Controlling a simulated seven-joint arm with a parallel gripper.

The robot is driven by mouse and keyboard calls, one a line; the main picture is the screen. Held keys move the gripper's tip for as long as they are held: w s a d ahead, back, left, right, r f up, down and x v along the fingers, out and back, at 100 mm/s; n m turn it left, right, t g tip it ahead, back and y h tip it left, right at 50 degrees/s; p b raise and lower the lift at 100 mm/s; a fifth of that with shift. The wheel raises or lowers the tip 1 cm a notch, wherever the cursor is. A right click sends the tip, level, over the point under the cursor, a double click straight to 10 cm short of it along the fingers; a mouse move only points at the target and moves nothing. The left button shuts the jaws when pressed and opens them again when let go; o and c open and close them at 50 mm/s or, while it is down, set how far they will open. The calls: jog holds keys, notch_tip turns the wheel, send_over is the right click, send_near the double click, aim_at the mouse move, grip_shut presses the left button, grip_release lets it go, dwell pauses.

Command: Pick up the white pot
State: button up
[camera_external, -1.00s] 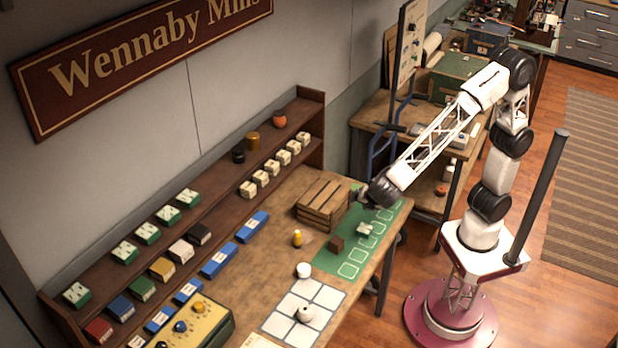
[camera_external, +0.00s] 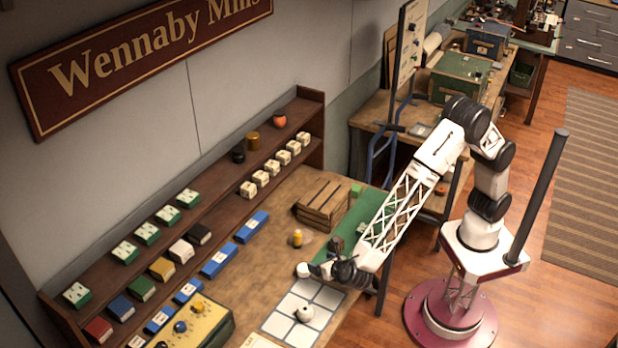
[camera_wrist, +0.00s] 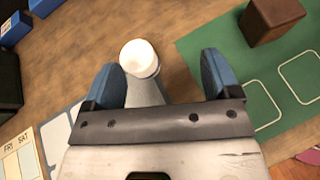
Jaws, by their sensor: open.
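A small white round pot (camera_external: 303,270) stands on the wooden table at the back corner of a pale tiled mat. In the wrist view the white pot (camera_wrist: 139,55) lies ahead of my fingers, nearer the left one. My gripper (camera_external: 322,270) is low over the table, just right of it. In the wrist view my gripper (camera_wrist: 160,76) is open with its two blue fingers apart, and I see no grip on the pot.
A green mat (camera_wrist: 240,75) with a brown block (camera_wrist: 271,20) lies to the right in the wrist view. A yellow control box (camera_external: 205,325) is at the front left.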

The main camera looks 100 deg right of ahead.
aim_at(308, 272)
jog(key=shift+n+t, duration=0.5)
jog(key=shift+n, duration=0.3)
jog(key=w+a+f, duration=0.2)
jog(key=a+f, duration=0.1)
jog(key=shift+w+f, duration=0.1)
jog(key=shift+w, duration=0.2)
jog(key=shift+d, duration=0.1)
jog(key=shift+x, duration=1.2)
jog(key=shift+d+f, duration=0.1)
jog(key=shift+d, duration=0.05)
jog(key=shift+x, duration=2.45)
jog(key=shift+w, duration=0.1)
jog(key=shift+c, duration=0.4)
jog(key=c, duration=1)
